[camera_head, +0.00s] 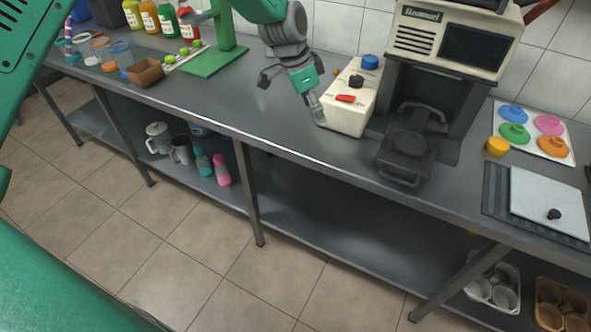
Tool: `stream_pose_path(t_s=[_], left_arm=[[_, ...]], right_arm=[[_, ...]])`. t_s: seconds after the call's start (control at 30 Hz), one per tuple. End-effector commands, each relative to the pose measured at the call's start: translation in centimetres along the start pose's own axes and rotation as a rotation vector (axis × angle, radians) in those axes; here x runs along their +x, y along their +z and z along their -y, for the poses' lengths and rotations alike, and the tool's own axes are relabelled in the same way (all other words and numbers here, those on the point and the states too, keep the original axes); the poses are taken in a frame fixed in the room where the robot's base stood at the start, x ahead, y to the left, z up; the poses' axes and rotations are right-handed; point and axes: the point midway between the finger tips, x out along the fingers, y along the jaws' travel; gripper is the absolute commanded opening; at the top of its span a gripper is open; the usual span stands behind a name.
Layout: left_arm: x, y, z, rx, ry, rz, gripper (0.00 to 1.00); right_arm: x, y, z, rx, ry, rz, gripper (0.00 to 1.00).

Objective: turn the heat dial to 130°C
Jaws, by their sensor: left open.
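A cream control box (346,117) stands on the dark counter, left of the press machine (443,40). On it are a blue round knob (370,62), a small black knob (356,81) and a red lever-like knob (345,98). I cannot tell which is the heat dial, and no temperature marks are readable. My left gripper (293,88) is open and empty, just left of the box. One finger is close to the box's left side; I cannot tell whether it touches. My right gripper is not in view.
A green stand (213,62) and several bottles (150,16) are at the back left. A tray of coloured lids (533,132) and a white board (547,203) lie at right. Cups and flasks stand on the lower shelf.

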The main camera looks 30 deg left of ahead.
Motion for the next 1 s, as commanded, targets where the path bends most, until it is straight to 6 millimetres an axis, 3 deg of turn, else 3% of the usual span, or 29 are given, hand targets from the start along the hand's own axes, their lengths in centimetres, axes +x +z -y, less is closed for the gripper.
stream_pose_path(t_s=[0.1,0.6,1.0], left_arm=[[2.1,1.5,-0.8,-0.030,-0.002,0.018,0.56],[8.8,7.5,-3.9,-0.156,-0.029,0.072,0.56],[10.3,9.2,-4.9,-0.193,-0.038,0.084,0.56]], right_arm=[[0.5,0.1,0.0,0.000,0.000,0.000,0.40],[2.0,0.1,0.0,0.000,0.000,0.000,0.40],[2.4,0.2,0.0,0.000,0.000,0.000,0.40]])
